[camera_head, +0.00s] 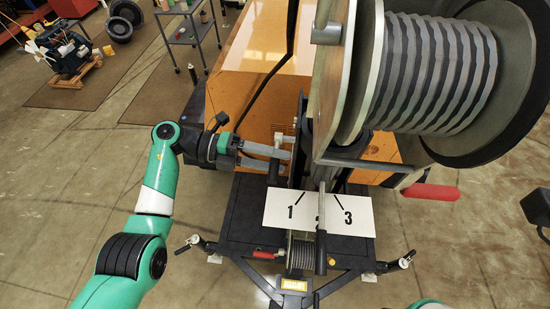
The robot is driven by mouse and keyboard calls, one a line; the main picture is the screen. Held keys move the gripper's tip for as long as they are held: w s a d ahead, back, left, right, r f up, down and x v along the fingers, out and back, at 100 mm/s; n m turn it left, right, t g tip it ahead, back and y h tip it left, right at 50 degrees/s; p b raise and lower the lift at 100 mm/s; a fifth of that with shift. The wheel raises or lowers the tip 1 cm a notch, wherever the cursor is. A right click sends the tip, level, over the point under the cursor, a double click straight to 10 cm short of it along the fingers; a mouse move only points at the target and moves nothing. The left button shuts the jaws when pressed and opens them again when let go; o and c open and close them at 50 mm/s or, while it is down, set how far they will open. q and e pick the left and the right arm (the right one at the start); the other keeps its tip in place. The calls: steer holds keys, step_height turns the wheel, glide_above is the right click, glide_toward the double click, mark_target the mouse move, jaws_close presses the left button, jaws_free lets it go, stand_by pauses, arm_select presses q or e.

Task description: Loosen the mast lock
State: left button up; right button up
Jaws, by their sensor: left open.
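My left gripper (287,161) reaches in from the left, in front of the orange housing, its grey fingers pointing right at the mast (301,150). It is open. A small grey upright handle (276,158), which may be the mast lock, stands at the fingers near their tips. I cannot tell whether the fingers touch it or only stand around it. The fingertips are close to the dark mast, and the far side of the lock is hidden. My right gripper is not in view; only a green piece of my arm shows at the bottom edge.
A large cable reel (440,75) fills the upper right, with a red handle (431,191) below it. A white plate (283,208) numbered 1 to 3 sits over the black trailer frame (240,220). The orange housing (255,45) stands behind.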

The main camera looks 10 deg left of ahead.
arm_select(q)
steer(key=b+v, duration=0.3)
steer(key=v, duration=0.8)
steer(key=shift+a+b, duration=0.15)
steer(key=shift+b, duration=0.15)
steer(key=shift+r, duration=0.2)
